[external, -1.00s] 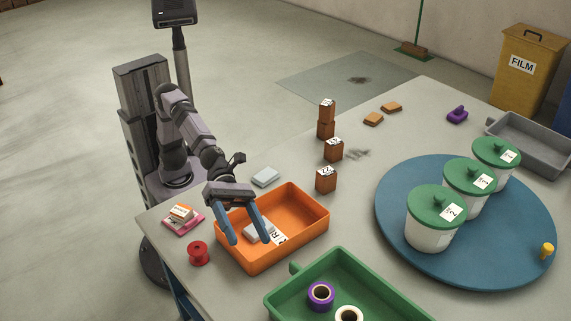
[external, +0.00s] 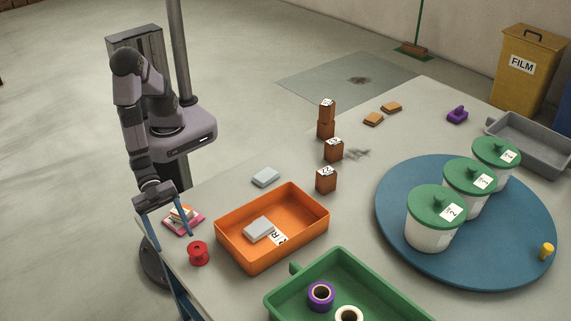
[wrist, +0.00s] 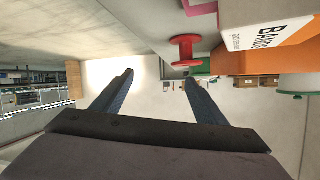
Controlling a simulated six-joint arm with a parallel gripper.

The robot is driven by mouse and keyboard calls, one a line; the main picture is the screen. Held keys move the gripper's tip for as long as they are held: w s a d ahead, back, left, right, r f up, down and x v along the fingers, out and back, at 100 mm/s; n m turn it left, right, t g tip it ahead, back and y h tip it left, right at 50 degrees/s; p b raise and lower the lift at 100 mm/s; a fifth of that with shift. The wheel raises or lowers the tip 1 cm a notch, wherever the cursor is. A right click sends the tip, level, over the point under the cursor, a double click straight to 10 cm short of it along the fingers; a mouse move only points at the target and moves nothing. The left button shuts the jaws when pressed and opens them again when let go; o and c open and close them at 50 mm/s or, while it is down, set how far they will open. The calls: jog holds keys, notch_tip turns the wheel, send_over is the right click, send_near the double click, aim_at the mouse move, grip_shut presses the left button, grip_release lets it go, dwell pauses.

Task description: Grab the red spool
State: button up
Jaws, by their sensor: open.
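The red spool (external: 199,253) stands upright on the table near its front left edge, just left of the orange bin. My gripper (external: 172,240) is open and empty, beside the table edge to the left of the spool. Its blue fingers are apart and do not touch the spool. In the wrist view the red spool (wrist: 185,50) shows beyond the right fingertip, and the gripper's fingers (wrist: 159,77) spread with nothing between them.
A pink pad with small boxes (external: 184,219) lies on the table behind the spool. The orange bin (external: 310,230) holds a grey block (external: 259,229). A green tray (external: 385,290) with rolls is at the front. The blue turntable (external: 400,250) bears lidded tubs.

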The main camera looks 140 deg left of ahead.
aim_at(193, 243)
jog(key=a+n, duration=0.1)
jog(key=a+f+n+y, duration=0.1)
jog(key=a+n+y, duration=0.1)
jog(key=n, duration=0.1)
jog(key=shift+s+a+f, duration=0.2)
jog(key=shift+s+a, duration=0.05)
jog(key=shift+a, duration=0.15)
jog(key=shift+x, duration=3.7)
jog(key=shift+a, duration=0.15)
jog(key=c, duration=1.1)
